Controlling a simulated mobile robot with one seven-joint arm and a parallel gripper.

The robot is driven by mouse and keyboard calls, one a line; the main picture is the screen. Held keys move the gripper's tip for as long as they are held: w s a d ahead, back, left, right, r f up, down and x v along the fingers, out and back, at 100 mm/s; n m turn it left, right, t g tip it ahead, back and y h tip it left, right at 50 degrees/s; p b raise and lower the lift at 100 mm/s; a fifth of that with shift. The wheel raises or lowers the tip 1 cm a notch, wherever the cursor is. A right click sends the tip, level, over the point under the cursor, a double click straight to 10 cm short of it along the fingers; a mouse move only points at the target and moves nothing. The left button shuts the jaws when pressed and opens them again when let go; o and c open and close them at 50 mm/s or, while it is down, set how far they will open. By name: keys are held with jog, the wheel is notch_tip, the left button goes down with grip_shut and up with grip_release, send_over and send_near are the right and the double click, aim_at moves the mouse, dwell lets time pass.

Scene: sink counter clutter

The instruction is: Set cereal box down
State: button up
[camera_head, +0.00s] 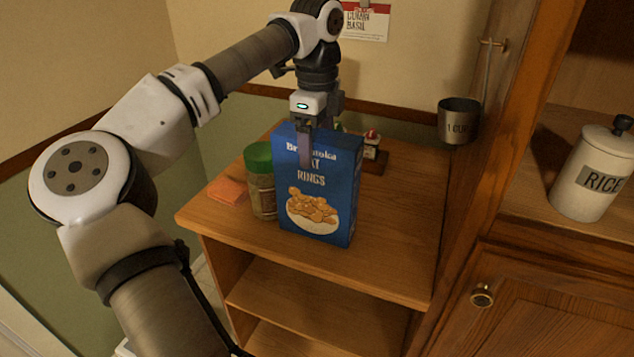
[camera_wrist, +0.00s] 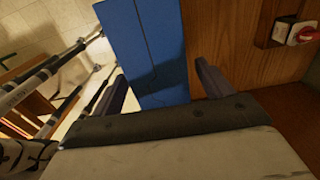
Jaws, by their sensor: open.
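The blue cereal box (camera_head: 318,190) stands upright on the wooden shelf top (camera_head: 390,240), near its front edge. Its front shows a bowl of rings and white lettering. My gripper (camera_head: 307,140) is over the top of the box, pointing down, with one finger in front of the box's upper face. In the wrist view the blue box (camera_wrist: 150,50) lies between the two spread fingers of my gripper (camera_wrist: 160,90), with a visible gap on the right side. The far side of the box is hidden.
A green-lidded jar (camera_head: 261,185) stands close at the box's left, with an orange item (camera_head: 228,191) beyond it. A small rack with a red-topped item (camera_head: 371,145) is behind the box. A metal cup (camera_head: 459,121) hangs at the right. The shelf top's right side is clear.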

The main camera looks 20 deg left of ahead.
jog(key=shift+f, duration=1.15)
grip_shut()
jog(key=shift+r, duration=0.1)
notch_tip(320, 180, up, 20)
jog(key=p, duration=0.4)
